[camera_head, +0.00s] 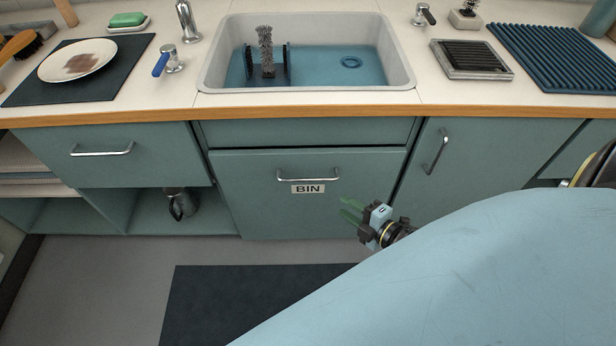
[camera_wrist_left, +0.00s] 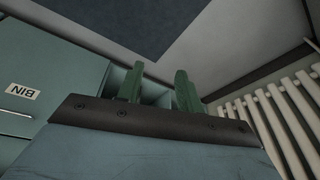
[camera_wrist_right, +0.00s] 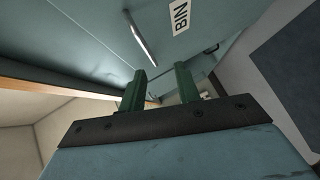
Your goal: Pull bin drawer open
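The bin drawer (camera_head: 250,200) is a teal front under the sink with a BIN label (camera_head: 308,188); it looks closed. Its silver bar handle (camera_head: 308,177) is above the label, with nothing gripping it. My right gripper (camera_head: 350,210) is below and to the right of the label in the head view, with its two green fingers apart and empty. In the right wrist view the handle (camera_wrist_right: 139,39) lies beyond the fingertips of my right gripper (camera_wrist_right: 160,80). My left gripper (camera_wrist_left: 157,85) is outside the head view; its fingers are apart and empty, with the BIN label (camera_wrist_left: 22,91) at left.
A cupboard door (camera_head: 470,165) is at right. The sink (camera_head: 305,88) is above. A dark mat (camera_head: 250,300) lies on the floor. A slatted radiator (camera_wrist_left: 280,120) shows in the left wrist view.

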